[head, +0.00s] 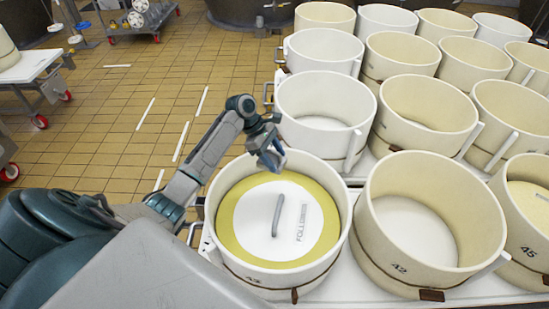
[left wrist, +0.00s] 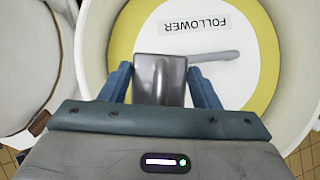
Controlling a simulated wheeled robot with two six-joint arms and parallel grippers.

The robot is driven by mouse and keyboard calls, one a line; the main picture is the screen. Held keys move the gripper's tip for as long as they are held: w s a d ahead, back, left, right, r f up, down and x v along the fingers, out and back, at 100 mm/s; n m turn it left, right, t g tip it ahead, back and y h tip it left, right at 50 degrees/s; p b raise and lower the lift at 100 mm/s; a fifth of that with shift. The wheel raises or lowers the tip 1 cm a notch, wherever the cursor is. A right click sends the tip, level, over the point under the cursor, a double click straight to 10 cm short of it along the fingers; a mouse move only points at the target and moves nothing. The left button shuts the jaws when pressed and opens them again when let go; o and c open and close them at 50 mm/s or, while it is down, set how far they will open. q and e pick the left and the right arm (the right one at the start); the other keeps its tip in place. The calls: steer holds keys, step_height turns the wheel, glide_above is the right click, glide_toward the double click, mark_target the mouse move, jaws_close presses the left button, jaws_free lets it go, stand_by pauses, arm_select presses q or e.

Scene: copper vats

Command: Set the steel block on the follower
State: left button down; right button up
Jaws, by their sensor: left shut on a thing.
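The follower (head: 252,222) is a white disc with a bar handle and a label reading FOLLOWER. It lies inside the front cream mould (head: 338,245), with a yellow ring around it. The follower also shows in the left wrist view (left wrist: 228,82). My left gripper (head: 272,160) is above the far side of this mould. In the left wrist view its blue fingers are shut on the steel block (left wrist: 160,82), a shiny grey block that hides part of the follower and its handle. The gap between block and follower is hard to judge. My right gripper is not in view.
Several other cream moulds, such as the one marked 42 (head: 425,225), stand close together to the right and behind on a white table (head: 345,290). The tiled floor (head: 115,115) at left is mostly open. A wheeled cart (head: 35,68) stands at far left.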

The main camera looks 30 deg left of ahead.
arm_select(q)
steer(key=shift+f+b, duration=0.5)
steer(key=shift+b, duration=0.15)
steer(key=shift+f+b, duration=0.4)
steer(key=shift+b, duration=0.3)
steer(key=shift+f, duration=1.15)
steer(key=shift+f+b, duration=0.35)
steer(key=shift+f, duration=3.5)
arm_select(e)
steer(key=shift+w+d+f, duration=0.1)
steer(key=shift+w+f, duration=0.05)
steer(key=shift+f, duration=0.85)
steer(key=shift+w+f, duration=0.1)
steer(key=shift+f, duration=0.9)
arm_select(q)
steer(key=shift+f, duration=0.75)
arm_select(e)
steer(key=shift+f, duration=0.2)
